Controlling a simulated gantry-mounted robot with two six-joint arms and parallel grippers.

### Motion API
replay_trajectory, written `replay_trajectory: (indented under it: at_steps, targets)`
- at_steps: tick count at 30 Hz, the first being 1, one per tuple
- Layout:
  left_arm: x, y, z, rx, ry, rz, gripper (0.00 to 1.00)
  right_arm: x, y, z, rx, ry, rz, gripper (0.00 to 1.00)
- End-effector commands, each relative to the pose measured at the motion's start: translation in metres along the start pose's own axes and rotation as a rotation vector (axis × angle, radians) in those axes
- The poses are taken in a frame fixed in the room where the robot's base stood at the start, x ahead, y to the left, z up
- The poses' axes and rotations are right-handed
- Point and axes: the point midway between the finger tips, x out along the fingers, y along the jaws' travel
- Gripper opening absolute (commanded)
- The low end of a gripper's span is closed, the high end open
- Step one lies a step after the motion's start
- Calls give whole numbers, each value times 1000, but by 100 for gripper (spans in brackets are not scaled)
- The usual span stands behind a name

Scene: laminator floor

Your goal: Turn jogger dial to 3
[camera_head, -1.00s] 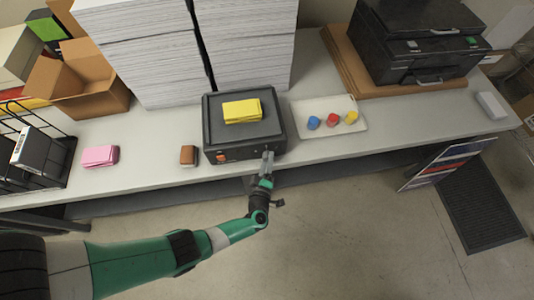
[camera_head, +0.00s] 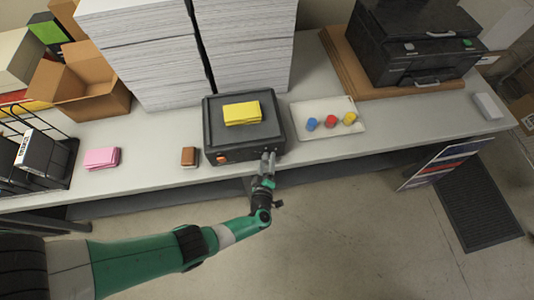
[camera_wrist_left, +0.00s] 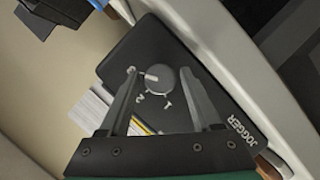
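The jogger (camera_head: 213,120) is a dark box at the counter's front edge. Its front face shows in the left wrist view (camera_wrist_left: 225,100), with white JOGGER lettering. The round grey dial (camera_wrist_left: 162,82) has a white pointer line aimed left, toward the 3. The numbers 3, 2 and 1 run around its left and lower side. My left gripper (camera_head: 268,155) is in front of the jogger's right front. In the wrist view its fingers (camera_wrist_left: 158,80) are spread, one on each side of the dial, with visible gaps. My right gripper is not in view.
Yellow pads (camera_head: 242,112) lie on the jogger, with an orange switch (camera_head: 222,157) on its front. A brown block (camera_head: 189,156) and pink pads (camera_head: 102,157) are to the left. A tray (camera_head: 300,107) with coloured pieces and a black printer (camera_head: 410,45) are to the right.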

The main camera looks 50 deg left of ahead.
Motion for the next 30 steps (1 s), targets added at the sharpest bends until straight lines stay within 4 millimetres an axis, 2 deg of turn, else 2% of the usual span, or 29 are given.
replay_trajectory:
  at_steps: [9,13,17,24,30]
  targets:
    - [0,0,0,-1,0,0,77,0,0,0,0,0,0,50]
    - [-9,2,-1,1,-2,2,77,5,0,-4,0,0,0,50]
    - [-34,4,-2,3,-5,3,77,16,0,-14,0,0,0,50]
    - [-91,3,-1,2,-6,4,77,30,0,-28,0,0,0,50]
    - [-114,1,0,0,-2,1,77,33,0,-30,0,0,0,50]
